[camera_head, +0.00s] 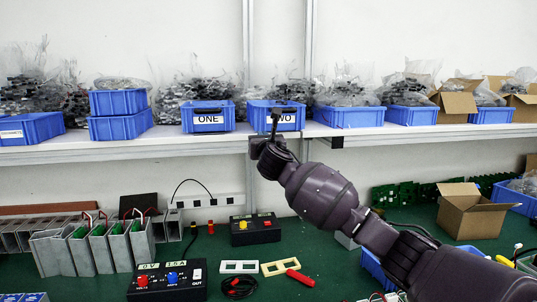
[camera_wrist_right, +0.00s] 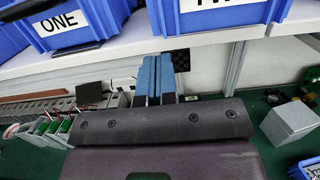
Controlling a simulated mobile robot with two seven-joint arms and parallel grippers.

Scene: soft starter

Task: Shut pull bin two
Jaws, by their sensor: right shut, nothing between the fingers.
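Pull bin two, a blue bin (camera_head: 256,119) with a white TWO label, stands on the shelf right of bin ONE. Its lower front also shows at the top of the right wrist view (camera_wrist_right: 240,22), with the label cut off. My right gripper (camera_head: 275,118) is upright before bin two in the head view and hides part of its label. In the right wrist view its blue fingers (camera_wrist_right: 157,72) are together and empty, and their tips appear just below the shelf's front edge. I cannot tell whether they touch anything. My left gripper is not in view.
Bin ONE (camera_head: 208,117) stands close on the left, another blue bin (camera_head: 348,117) on the right. The shelf's front edge (camera_head: 200,139) runs under them. Below, the green bench (camera_head: 215,262) holds a black power box (camera_head: 256,230), metal housings and a cardboard box (camera_head: 470,213).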

